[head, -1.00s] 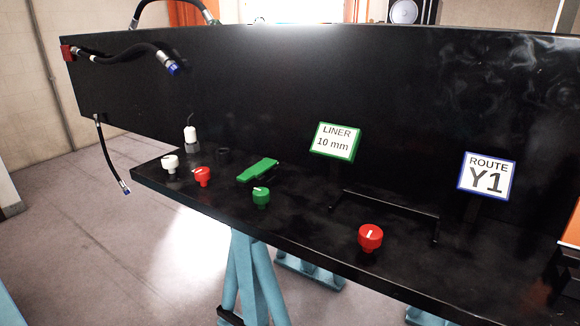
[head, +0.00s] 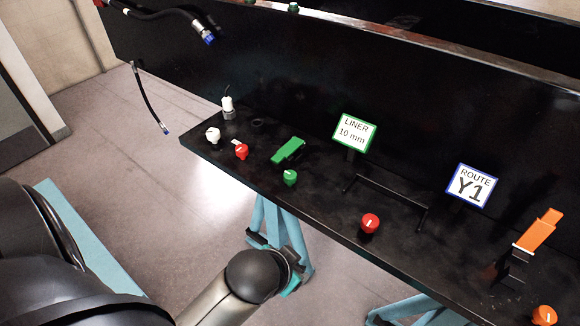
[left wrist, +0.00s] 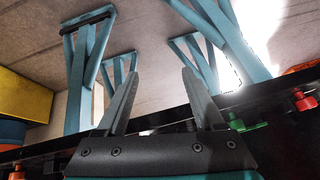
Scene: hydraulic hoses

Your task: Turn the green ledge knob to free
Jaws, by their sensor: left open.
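The green knob (head: 290,177) stands near the ledge's front edge, in front of a green clip-like part (head: 288,151). A pale mark shows on its top; its setting is too small to read. It also shows at the right of the left wrist view (left wrist: 236,123), partly cut by dark edges. My left gripper (left wrist: 160,85) is open, with nothing between its fingers. It is beside the ledge, apart from the knob. In the head view my left arm comes in below the ledge and its fingers cannot be made out. My right gripper is not in view.
Red knobs (head: 241,151) (head: 369,224), a white knob (head: 213,134) and an orange knob (head: 544,316) share the black ledge (head: 325,218). A raised black bar (head: 392,190) and an orange-handled part (head: 538,230) stand further right. Blue trestle legs (head: 268,222) are below.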

